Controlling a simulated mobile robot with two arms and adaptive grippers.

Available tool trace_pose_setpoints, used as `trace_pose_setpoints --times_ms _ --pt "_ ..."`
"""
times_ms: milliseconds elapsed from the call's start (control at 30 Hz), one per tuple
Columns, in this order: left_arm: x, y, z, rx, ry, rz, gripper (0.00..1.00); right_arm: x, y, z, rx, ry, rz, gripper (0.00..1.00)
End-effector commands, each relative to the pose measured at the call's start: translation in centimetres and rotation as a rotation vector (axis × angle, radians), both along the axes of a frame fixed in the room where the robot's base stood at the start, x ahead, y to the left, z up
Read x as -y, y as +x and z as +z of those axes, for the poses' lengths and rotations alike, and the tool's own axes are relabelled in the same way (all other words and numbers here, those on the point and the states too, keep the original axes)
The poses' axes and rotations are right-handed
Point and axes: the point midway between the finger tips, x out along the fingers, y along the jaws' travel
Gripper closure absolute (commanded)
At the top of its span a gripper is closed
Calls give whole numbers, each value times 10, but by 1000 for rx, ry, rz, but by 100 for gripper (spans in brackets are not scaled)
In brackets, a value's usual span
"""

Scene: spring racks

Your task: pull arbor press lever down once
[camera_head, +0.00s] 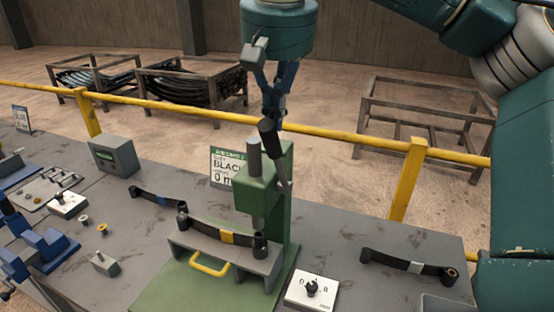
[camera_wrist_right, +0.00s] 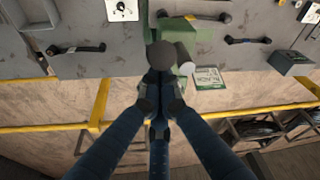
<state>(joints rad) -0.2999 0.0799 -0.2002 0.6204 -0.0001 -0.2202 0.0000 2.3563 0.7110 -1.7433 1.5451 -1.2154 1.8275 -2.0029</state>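The green arbor press (camera_head: 262,190) stands on a green base plate on the workbench, with a grey ram (camera_head: 254,155) upright in its head. Its lever (camera_head: 269,138) has a thick black grip and rises steeply from a pivot on the right of the head. My right gripper (camera_head: 273,115) comes down from above. Its blue fingers are closed together around the upper lever grip. In the right wrist view the fingertips (camera_wrist_right: 160,95) meet at the dark lever grip (camera_wrist_right: 161,54), whose round end sticks out beyond them. My left gripper is not in view.
A leaf spring with a yellow band (camera_head: 228,237) rests on the grey fixture under the ram. Another spring (camera_head: 410,266) and a white dial box (camera_head: 312,289) lie to the right. A yellow rail (camera_head: 330,130) runs behind the bench. A sign (camera_head: 223,163) stands beside the press.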

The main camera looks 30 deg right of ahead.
Motion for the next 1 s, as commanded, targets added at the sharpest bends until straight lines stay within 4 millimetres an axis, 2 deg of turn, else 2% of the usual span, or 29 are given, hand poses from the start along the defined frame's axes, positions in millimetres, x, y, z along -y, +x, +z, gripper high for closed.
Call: trace_pose_setpoints --times_ms 100,433,867,1000 --pt "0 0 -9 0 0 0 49 -7 -6 -9 -3 -1 5 100" --pt "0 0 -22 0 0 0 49 -22 -20 -22 -1 0 3 100" --pt "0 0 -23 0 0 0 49 -26 -23 -22 -1 0 2 100" --pt "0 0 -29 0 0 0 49 -29 -26 -29 -1 0 3 100"
